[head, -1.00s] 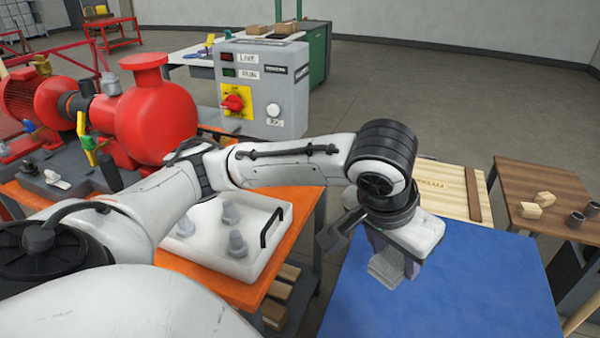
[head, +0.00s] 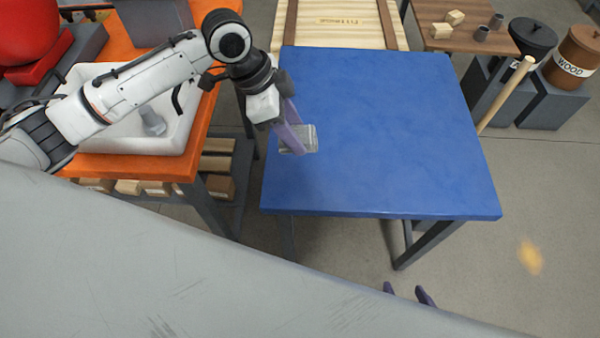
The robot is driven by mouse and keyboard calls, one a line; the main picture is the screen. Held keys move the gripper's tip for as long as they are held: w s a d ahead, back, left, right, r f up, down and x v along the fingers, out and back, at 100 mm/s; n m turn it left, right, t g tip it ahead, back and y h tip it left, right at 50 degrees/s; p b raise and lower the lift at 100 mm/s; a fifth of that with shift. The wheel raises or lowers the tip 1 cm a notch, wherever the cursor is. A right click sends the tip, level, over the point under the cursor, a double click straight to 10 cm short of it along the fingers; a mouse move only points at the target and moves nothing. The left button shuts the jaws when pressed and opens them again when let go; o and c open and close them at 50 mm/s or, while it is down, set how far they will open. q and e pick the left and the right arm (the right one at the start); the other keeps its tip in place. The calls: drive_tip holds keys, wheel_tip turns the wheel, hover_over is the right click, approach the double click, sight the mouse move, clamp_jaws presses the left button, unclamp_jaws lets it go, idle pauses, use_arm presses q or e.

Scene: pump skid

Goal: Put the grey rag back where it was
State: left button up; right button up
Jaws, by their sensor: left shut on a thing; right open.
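The grey rag (head: 305,139) is a small pale grey folded piece at the left part of the blue table top (head: 390,140). My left gripper (head: 296,138) comes down over it with purple fingers and is shut on it. I cannot tell whether the rag touches the table or hangs just above it. My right gripper (head: 410,294) shows only as two purple fingertips at the bottom edge, apart and empty, low in front of the blue table.
An orange bench (head: 205,115) with a white tray (head: 125,140) stands at left. A wooden crate (head: 345,22) lies behind the blue table. A brown table (head: 455,42) with blocks and cups, and a bin labelled WOOD (head: 575,62), stand at back right. Most of the blue top is clear.

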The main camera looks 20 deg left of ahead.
use_arm(q)
drive_tip(key=shift+w+d+f+m+g, duration=0.15)
drive_tip(key=shift+f+m, duration=0.15)
drive_tip(key=shift+f, duration=0.2)
drive_tip(key=shift+d+f+m+g, duration=0.15)
drive_tip(key=shift+f+m, duration=0.15)
drive_tip(key=shift+f, duration=0.2)
wheel_tip(320, 180, down, 10)
drive_tip(key=shift+a+r, duration=0.1)
drive_tip(key=shift+r, duration=0.05)
drive_tip(key=shift+b, duration=0.3)
drive_tip(key=o, duration=0.9)
drive_tip(key=shift+o, duration=0.2)
drive_tip(key=v, duration=1.2)
drive_tip(key=shift+p, duration=0.35)
